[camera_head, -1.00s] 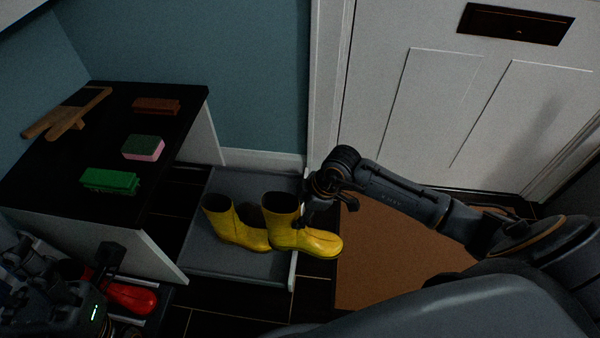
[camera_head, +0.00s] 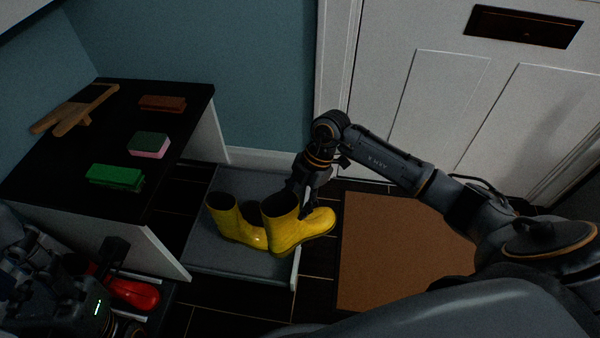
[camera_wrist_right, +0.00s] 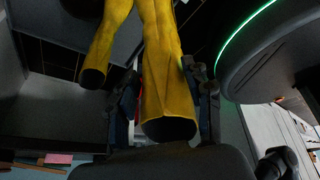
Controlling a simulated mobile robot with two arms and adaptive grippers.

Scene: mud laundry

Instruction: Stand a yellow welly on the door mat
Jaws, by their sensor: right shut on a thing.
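Two yellow wellies show side by side in the head view. The left welly (camera_head: 235,224) stands upright on the grey tray (camera_head: 205,256). My right gripper (camera_head: 312,190) is shut on the right welly (camera_head: 285,232), which is upright at the tray's right side, its toe past the rim. In the right wrist view that welly (camera_wrist_right: 165,75) lies between both fingers, with the other welly (camera_wrist_right: 105,45) beside it. I cannot tell how high it is held. The brown door mat (camera_head: 395,250) lies bare to the right. My left gripper (camera_head: 108,262) is partly in view at lower left, its jaws unclear.
A black-topped bench (camera_head: 90,140) at the left holds a green brush (camera_head: 115,177), a pink-green sponge (camera_head: 149,144), a brown block (camera_head: 162,104) and a wooden item (camera_head: 75,110). A red object (camera_head: 132,292) is below. A white door (camera_head: 440,100) stands behind the mat.

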